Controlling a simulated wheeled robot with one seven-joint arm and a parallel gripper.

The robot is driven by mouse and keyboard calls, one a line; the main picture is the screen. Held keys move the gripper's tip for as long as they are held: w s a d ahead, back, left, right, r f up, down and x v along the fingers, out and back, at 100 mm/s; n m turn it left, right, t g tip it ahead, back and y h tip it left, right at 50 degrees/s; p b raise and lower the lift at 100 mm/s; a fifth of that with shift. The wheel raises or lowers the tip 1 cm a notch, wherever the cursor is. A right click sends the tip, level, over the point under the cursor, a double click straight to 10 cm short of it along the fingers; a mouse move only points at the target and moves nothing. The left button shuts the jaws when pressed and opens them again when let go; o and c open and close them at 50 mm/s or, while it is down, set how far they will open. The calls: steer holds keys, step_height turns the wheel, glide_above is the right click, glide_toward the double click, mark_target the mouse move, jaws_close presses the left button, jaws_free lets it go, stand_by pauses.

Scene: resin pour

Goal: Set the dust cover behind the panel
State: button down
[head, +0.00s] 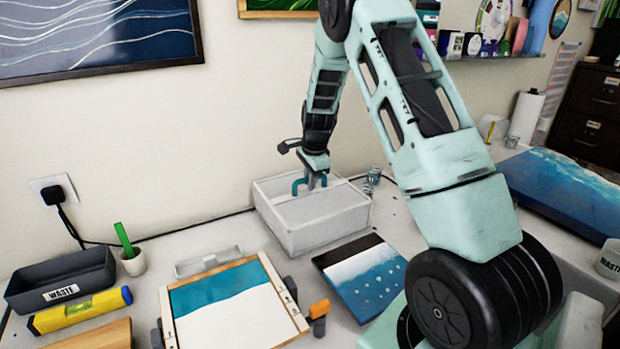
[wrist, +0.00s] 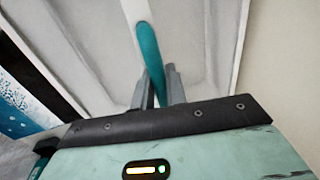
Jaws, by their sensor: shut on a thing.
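The dust cover (head: 310,235), a pale grey-white box shape with a teal handle on top, is at the back of the bench near the wall. My gripper (head: 313,183) is over it and shut on its teal handle. In the wrist view the handle (wrist: 148,55) runs between the fingers, and the cover's pale surface (wrist: 90,45) fills the background. I cannot tell whether its underside touches the bench. The panel (head: 235,318), with teal resin across its far part and white nearer, lies in a wooden frame at front left of the cover.
A low white holder (head: 209,262) lies just behind the panel. A waste tray (head: 62,281), a yellow level (head: 78,311) and a green-handled tool in a cup (head: 133,262) are at left. A blue-and-white board (head: 365,275) lies in front of the cover.

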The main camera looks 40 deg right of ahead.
steer(key=shift+f, duration=0.15)
stand_by(0.3)
steer(key=c, duration=1.3)
jaws_free()
steer(key=shift+c, duration=0.2)
steer(key=s+r+b, duration=0.3)
steer(key=r, duration=1.4)
steer(key=shift+s+a, duration=0.15)
steer(key=shift+a, duration=0.25)
